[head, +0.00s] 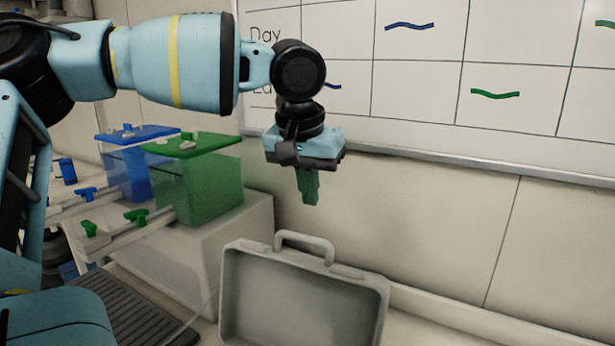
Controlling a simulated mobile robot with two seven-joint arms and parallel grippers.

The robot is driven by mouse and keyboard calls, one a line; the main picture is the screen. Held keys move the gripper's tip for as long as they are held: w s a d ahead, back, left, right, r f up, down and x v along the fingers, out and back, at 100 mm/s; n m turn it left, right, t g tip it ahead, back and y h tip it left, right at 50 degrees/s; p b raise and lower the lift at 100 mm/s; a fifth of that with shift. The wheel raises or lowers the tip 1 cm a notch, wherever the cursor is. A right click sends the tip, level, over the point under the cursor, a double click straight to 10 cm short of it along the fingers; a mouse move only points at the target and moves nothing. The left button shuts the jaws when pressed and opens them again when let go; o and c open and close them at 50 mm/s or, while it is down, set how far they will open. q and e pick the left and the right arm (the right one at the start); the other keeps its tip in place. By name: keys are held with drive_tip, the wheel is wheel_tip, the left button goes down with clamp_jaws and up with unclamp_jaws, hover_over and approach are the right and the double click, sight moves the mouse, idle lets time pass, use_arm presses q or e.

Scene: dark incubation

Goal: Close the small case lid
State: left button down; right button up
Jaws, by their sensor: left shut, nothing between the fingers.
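A light grey case (228,290) stands at the bottom centre of the head view. Its lid (300,300) is raised and shows its hollow inner side, with a handle (304,240) on the top edge. The lower part of the case is cut off by the picture's bottom edge. My left gripper (309,200) hangs above the handle, fingers pointing down, shut and empty. It appears apart from the case. My right gripper is not in view.
A green box (212,185) and a blue box (125,175) with lids stand on a pale block at left. A whiteboard (430,80) hangs on the wall behind. A dark ribbed mat (140,305) lies left of the case. The wall right of the case is bare.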

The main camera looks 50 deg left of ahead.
use_arm(q)
drive_tip(key=shift+s+d+f+p, duration=0.1)
drive_tip(key=shift+s+d+f, duration=0.1)
drive_tip(key=shift+s+f, duration=0.4)
drive_tip(key=shift+s+d+f+p, duration=0.15)
drive_tip(key=shift+s+f, duration=0.1)
drive_tip(key=shift+f, duration=0.65)
drive_tip(key=shift+s+d+f+p, duration=0.1)
drive_tip(key=shift+s+d+f, duration=0.1)
drive_tip(key=shift+s+f, duration=0.4)
drive_tip(key=shift+w, duration=0.1)
